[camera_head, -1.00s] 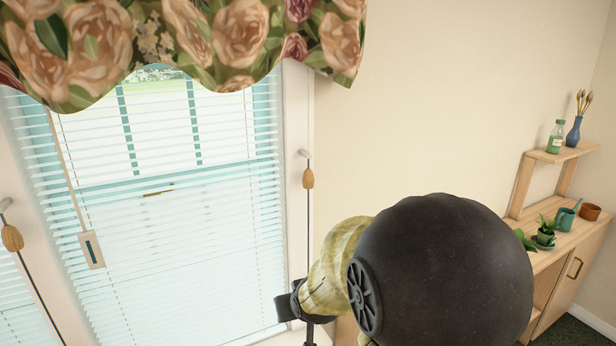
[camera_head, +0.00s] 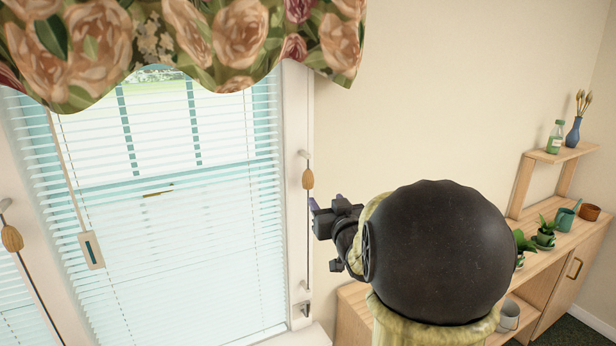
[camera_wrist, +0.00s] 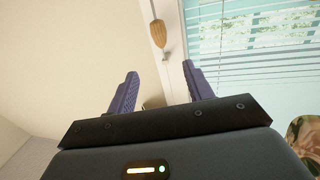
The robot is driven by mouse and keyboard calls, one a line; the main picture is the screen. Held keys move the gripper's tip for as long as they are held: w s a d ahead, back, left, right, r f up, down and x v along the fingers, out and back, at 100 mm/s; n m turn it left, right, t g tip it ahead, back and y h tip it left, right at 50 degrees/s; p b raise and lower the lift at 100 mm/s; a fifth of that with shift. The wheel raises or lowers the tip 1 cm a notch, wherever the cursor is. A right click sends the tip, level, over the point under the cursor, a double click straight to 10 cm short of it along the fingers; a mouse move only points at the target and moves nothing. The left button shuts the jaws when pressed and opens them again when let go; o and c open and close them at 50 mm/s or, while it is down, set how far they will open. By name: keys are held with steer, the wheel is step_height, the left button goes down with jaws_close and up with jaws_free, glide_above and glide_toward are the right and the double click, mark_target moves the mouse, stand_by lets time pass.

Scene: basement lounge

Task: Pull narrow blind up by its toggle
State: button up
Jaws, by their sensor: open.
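A wooden toggle (camera_head: 308,179) hangs on a cord at the right window frame, and it also shows in the wrist view (camera_wrist: 157,33). A second wooden toggle (camera_head: 12,238) hangs at the left edge. A blind with pale slats (camera_head: 170,230) hangs lowered over the middle window. Part of another blind (camera_head: 18,300) shows at the lower left. I cannot tell which is the narrow one. My gripper (camera_head: 315,206) is open, just below and right of the right toggle. In the wrist view the toggle lies beyond the parted fingertips (camera_wrist: 161,78), apart from them.
A flowered valance (camera_head: 200,45) hangs above the window. A tag with a dark slot (camera_head: 91,250) hangs in front of the blind. The wooden shelf unit (camera_head: 545,265) at the right holds plants, pots and a mug (camera_head: 508,316). Bare wall (camera_head: 430,90) lies above my arm.

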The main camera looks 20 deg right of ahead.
mark_target(310, 179)
steer(key=w+d+p, duration=0.1)
steer(key=w+p, duration=0.1)
steer(key=w, duration=0.3)
steer(key=w+d+p, duration=0.1)
steer(key=w+p, duration=0.1)
steer(key=w, duration=0.4)
steer(key=w+p, duration=0.2)
steer(key=w, duration=0.4)
steer(key=shift+d, duration=0.4)
jaws_close()
